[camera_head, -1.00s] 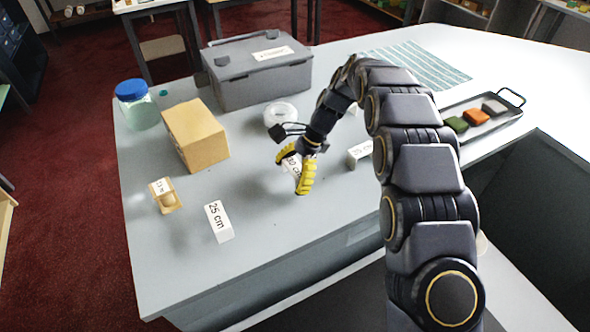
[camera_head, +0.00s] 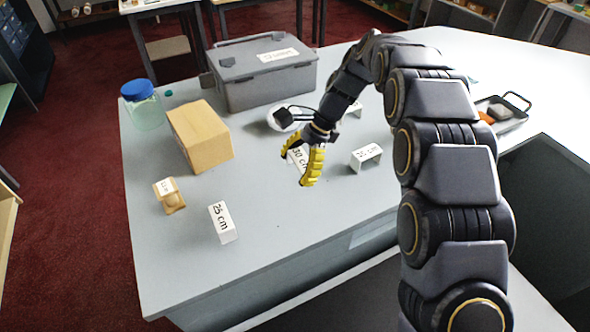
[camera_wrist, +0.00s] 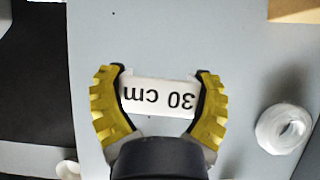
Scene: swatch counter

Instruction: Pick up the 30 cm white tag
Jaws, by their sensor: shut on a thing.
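The white tag marked 30 cm (camera_wrist: 158,98) is between the two yellow fingers of my gripper (camera_wrist: 160,80) in the wrist view, its lettering upside down. The fingers press on its two short ends. In the head view my gripper (camera_head: 297,169) points down over the middle of the grey counter, and the tag (camera_head: 298,158) shows partly between the fingers. The tag looks close to the counter top; I cannot tell how far above it is.
A white tag marked 25 cm (camera_head: 222,222) stands front left. Another white tag (camera_head: 366,157) is just right of my gripper. A cardboard box (camera_head: 202,140), a grey lidded case (camera_head: 265,75), a blue-capped jar (camera_head: 143,105) and a wooden holder (camera_head: 169,196) stand around. The front middle is clear.

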